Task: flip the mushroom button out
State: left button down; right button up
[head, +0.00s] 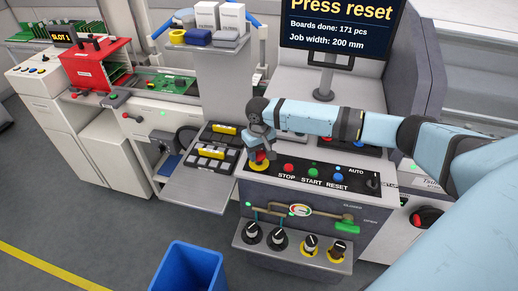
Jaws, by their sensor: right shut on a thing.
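The red mushroom button (261,157) sits on its yellow base at the left end of the black control panel (350,187). My right gripper (262,151) comes down on it from above, shut on the button's head and partly hiding it. My right arm reaches in from the right side across the panel. My left gripper is not in view.
STOP (288,168), START (313,173) and RESET (338,176) buttons and an AUTO switch (374,180) line the panel right of the mushroom button. A monitor (342,29) reads "Press reset". A gauge and several knobs sit below. A blue bin (187,272) stands in front.

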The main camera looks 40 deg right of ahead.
aim_at(259, 153)
jog(key=shift+w+r, duration=0.15)
jog(key=o, duration=1.2)
jog(key=shift+r, duration=0.1)
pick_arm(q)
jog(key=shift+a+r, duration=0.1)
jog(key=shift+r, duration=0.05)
pick_arm(e)
jog(key=shift+o, duration=0.4)
jog(key=shift+r, duration=0.25)
pick_arm(q)
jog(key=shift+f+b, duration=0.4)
jog(key=shift+b, duration=0.25)
pick_arm(e)
notch_tip(259, 153, up, 13)
jog(key=shift+r, duration=0.15)
